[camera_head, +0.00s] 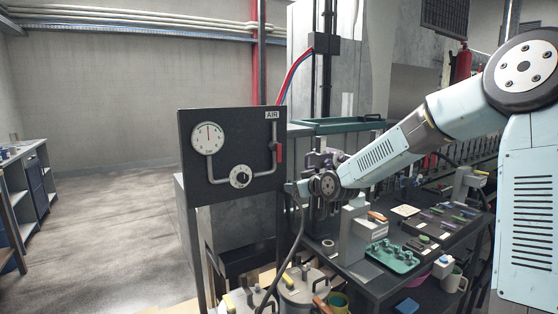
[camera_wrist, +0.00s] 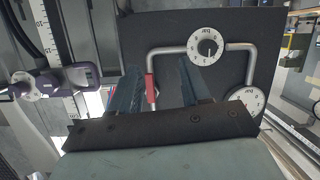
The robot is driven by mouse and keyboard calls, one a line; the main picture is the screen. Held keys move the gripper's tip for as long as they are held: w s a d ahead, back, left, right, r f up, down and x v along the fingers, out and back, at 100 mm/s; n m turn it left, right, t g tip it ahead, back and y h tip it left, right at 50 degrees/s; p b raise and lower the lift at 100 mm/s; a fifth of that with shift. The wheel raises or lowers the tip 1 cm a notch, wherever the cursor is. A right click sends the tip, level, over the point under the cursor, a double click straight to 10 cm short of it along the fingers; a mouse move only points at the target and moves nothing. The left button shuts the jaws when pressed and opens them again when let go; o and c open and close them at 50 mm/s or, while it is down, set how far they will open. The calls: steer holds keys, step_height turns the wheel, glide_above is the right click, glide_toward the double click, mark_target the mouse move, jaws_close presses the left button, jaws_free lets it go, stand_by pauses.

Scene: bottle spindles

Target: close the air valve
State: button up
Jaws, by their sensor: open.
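The air valve's red handle (camera_head: 279,154) is at the right side of a dark panel (camera_head: 225,118) labelled AIR. It stands upright, in line with the vertical grey pipe. In the wrist view the red handle (camera_wrist: 151,90) appears between my two spread fingers, nearer the left one. My gripper (camera_head: 297,188) is open and empty, near the panel's lower right edge and below the handle in the head view. Its fingers also show in the wrist view (camera_wrist: 158,68). I cannot tell how far the fingertips are from the handle.
The panel also carries a white gauge (camera_head: 208,138) and a round dial knob (camera_head: 240,176). A cluttered workbench (camera_head: 378,287) with a green tray (camera_head: 397,259) lies below my arm. A purple-and-grey device (camera_wrist: 55,82) is left in the wrist view. Open floor (camera_head: 110,220) lies left.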

mark_target(280, 159)
steer(key=w+d+r+m+t+y, duration=0.1)
steer(key=w+r+t+y, duration=0.15)
steer(key=w+r, duration=0.25)
steer(key=shift+h, duration=0.35)
steer(key=x, duration=1.3)
steer(key=shift+w+a+r, duration=0.1)
steer(key=shift+a, duration=0.05)
steer(key=shift+c, duration=0.4)
jaws_close()
